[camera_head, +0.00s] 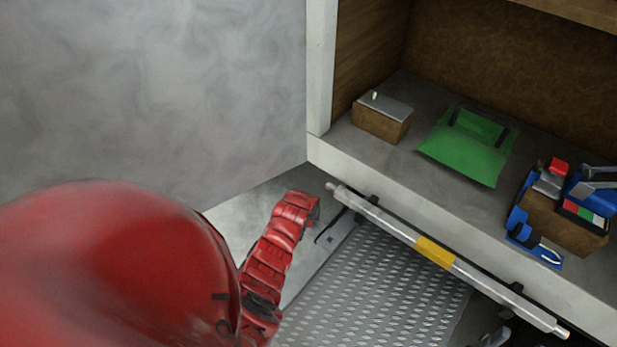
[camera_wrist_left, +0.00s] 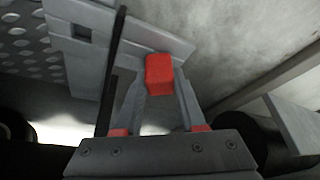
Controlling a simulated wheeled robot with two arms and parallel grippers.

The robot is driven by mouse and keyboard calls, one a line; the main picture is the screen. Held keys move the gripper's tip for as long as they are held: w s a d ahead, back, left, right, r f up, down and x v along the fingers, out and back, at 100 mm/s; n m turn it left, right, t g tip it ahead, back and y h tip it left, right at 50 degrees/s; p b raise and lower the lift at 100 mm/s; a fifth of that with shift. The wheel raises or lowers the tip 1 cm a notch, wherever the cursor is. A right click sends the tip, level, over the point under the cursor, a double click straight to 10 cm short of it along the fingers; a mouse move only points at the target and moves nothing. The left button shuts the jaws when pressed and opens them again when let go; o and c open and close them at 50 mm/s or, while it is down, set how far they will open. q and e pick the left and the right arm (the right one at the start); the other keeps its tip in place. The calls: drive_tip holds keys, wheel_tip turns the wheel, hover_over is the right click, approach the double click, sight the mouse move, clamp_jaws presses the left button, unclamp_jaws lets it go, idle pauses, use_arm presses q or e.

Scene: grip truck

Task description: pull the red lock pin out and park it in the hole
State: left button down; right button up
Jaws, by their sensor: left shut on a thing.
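The red lock pin (camera_wrist_left: 159,74) shows in the left wrist view as a red block-shaped head between the two grey fingers. My left gripper (camera_wrist_left: 160,88) is shut on this head. A grey metal plate (camera_wrist_left: 90,28) with a slot lies just behind the head. The pin's shank is hidden, so I cannot tell whether it sits in the plate. In the head view my red left arm reaches to the corner beside the tread plate, and its fingers and the pin are hidden there. I cannot make out the parking hole. My right gripper is not clearly in view.
A silver bar with a yellow band (camera_head: 435,251) runs along the shelf front. A box with a metal top (camera_head: 383,115), a green sheet (camera_head: 466,145) and a brown crate of tools (camera_head: 566,226) stand on the shelf. A thin black strip (camera_wrist_left: 112,85) runs close beside the fingers.

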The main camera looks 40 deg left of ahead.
use_arm(q)
drive_tip(key=shift+f, duration=0.2)
drive_tip(key=shift+c, duration=2.1)
unclamp_jaws()
drive_tip(key=v, duration=1.7)
drive_tip(key=shift+s+r+b, duration=0.15)
drive_tip(key=shift+r+b, duration=0.05)
drive_tip(key=shift+b, duration=0.2)
